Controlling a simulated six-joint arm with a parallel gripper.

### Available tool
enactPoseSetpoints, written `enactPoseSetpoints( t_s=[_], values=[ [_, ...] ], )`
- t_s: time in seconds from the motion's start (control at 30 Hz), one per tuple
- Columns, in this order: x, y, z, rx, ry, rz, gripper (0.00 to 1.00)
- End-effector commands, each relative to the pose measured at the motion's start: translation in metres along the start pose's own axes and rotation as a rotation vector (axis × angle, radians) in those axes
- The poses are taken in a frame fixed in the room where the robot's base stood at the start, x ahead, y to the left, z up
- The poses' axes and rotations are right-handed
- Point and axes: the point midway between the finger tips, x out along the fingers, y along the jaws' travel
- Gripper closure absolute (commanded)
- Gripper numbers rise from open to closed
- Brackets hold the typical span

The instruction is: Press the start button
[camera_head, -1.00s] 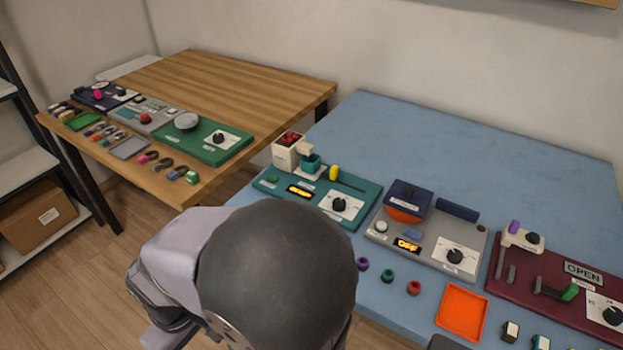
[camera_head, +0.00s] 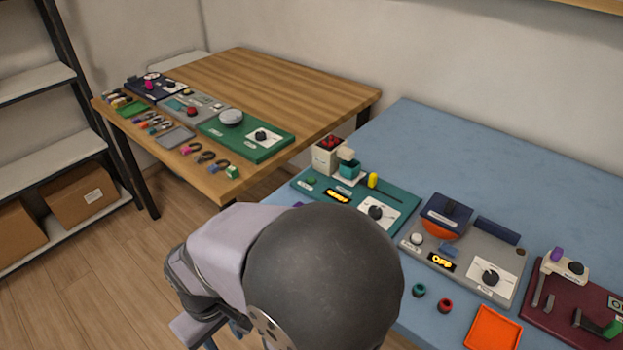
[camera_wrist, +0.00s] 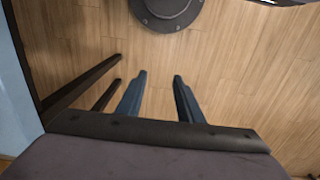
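I cannot tell which control is the start button, because the labels are too small to read. Candidates are a red button (camera_head: 191,111) on the grey board of the wooden table, a green button (camera_head: 311,180) on the teal board (camera_head: 399,228), and a white round knob or button (camera_head: 417,239) on the grey board (camera_head: 462,283) with an orange "OFF" display (camera_head: 441,262). My gripper (camera_wrist: 160,77) shows in the wrist view with its two blue fingers apart. It is empty above the wooden floor, away from the boards.
The blue table (camera_head: 440,140) carries a maroon board (camera_head: 560,318), an orange tray (camera_head: 493,329) and small coloured rings at its front. The wooden table (camera_head: 270,85) stands left, with a green board (camera_head: 262,152). Shelves (camera_head: 40,82) stand at far left. Floor between is clear.

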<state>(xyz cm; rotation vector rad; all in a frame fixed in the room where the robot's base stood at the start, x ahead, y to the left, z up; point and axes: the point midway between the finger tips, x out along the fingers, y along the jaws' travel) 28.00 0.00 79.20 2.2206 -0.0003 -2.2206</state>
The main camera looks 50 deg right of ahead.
Motion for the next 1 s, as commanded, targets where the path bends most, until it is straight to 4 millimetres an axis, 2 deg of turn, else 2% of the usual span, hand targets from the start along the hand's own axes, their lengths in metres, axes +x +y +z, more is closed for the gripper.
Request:
enactPoseSetpoints(
  t_s=[0.03,0.1,0.13,1.0],
  values=[
    [0.0000,0.0000,0.0000,0.000,0.000,0.000,0.80],
    [0.0000,0.0000,0.0000,0.000,0.000,0.000,0.97],
    [0.0000,0.0000,0.0000,0.000,0.000,0.000,1.00],
    [0.0000,0.0000,0.0000,0.000,0.000,0.000,1.00]
  ],
)
